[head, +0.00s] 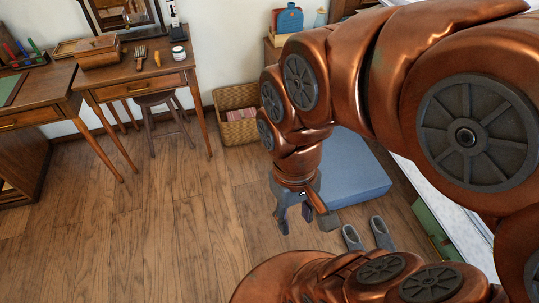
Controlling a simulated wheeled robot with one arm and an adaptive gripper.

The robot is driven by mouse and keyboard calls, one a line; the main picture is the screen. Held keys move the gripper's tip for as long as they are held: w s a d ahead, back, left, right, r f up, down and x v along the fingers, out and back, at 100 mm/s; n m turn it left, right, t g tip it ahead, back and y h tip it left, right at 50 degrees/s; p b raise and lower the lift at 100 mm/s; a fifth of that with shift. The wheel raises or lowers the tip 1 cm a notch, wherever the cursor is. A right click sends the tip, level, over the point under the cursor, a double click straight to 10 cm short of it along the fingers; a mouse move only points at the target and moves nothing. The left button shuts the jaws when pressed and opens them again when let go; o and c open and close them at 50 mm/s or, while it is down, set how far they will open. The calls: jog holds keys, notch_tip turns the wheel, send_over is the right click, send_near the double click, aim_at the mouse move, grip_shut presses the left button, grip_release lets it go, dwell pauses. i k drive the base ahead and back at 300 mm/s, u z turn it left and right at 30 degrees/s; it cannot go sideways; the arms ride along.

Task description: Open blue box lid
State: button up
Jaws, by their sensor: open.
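A large blue box (352,172) sits on the wooden floor right of centre in the head view. Its flat top looks closed, and my arm covers its left and back parts. My gripper (304,214) points down, open and empty, in front of the box's near left corner in the picture. Its fingers look apart from the box, but the exact gap and height cannot be told.
Grey slippers (367,236) lie on the floor in front of the box. A bed edge (463,226) and a green box (437,229) are at right. A wicker basket (237,126) stands against the wall. A desk (135,67) and stool (158,101) are at left. The floor at left is clear.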

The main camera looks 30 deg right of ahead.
aim_at(348, 167)
jog(key=i, duration=1.2)
jog(key=z, duration=0.8)
